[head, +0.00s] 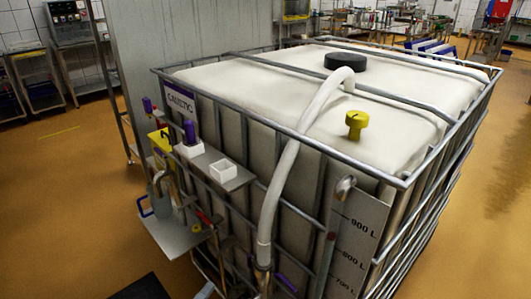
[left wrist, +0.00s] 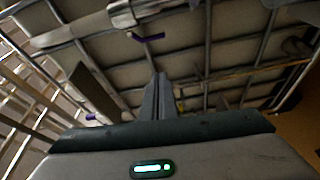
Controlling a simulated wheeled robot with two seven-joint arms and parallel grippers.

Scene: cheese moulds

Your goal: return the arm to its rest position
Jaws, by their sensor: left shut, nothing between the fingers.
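My left gripper (left wrist: 160,80) shows in the left wrist view. Its two dark fingers stand together at the middle, shut with nothing between them. They point toward the caged side of the big tank, and I see no contact with it. In the head view the white tank (head: 255,90) in its metal cage fills the middle. A small pale part at the bottom edge, left of the hose's lower end, may belong to my left arm, but I cannot make out the fingers there. My right gripper is in neither view.
A white hose (head: 283,185) runs down the tank's front. A small shelf (head: 233,178) with two white holders juts from the cage, and a lower metal shelf (head: 176,236) holds a jug. A dark mat (head: 143,288) lies on the floor. Open orange floor lies at left and right.

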